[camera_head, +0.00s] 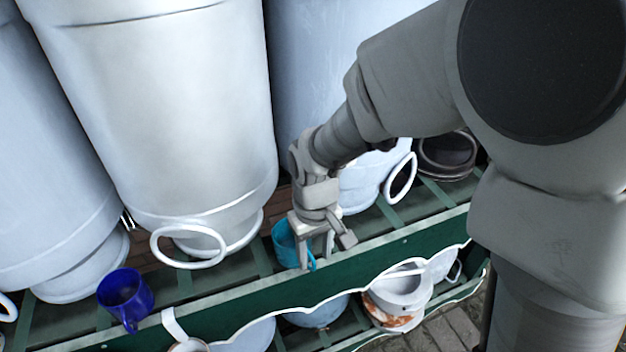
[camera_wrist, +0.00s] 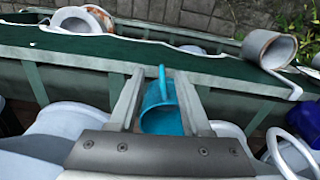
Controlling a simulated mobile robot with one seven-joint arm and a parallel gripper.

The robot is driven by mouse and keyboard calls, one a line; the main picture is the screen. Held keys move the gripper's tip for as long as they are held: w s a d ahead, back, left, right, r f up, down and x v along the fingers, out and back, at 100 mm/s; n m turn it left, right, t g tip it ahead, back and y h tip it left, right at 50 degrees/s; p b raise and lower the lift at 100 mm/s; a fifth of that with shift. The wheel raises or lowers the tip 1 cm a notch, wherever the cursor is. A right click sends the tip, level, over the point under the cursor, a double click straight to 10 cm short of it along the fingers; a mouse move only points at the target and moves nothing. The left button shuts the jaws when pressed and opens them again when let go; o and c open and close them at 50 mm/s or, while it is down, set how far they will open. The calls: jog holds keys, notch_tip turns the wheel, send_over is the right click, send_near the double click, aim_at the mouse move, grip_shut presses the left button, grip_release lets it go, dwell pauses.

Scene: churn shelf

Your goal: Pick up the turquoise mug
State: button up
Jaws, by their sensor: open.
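The turquoise mug (camera_head: 284,243) stands on the green slatted shelf, near its front board, partly hidden behind my gripper in the head view. In the wrist view the mug (camera_wrist: 160,118) sits between my two fingers, with its handle pointing toward the front board. My gripper (camera_head: 318,262) is open and points down at the mug. In the wrist view the fingers of my gripper (camera_wrist: 158,92) stand on either side of it, with a gap showing beside the handle. I cannot tell whether either finger touches the mug.
Large white churns (camera_head: 160,110) stand close behind the mug, one with a ring handle (camera_head: 188,246) to the left. A blue mug (camera_head: 125,297) stands further left on the shelf (camera_head: 350,262). A dark-mouthed pot (camera_head: 447,152) is at right. A lower shelf holds white pots (camera_head: 398,292).

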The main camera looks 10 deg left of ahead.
aim_at(314, 261)
notch_tip(314, 261, down, 4)
jog(key=shift+s+b, duration=0.15)
jog(key=shift+b, duration=0.3)
grip_shut()
dwell(1.1)
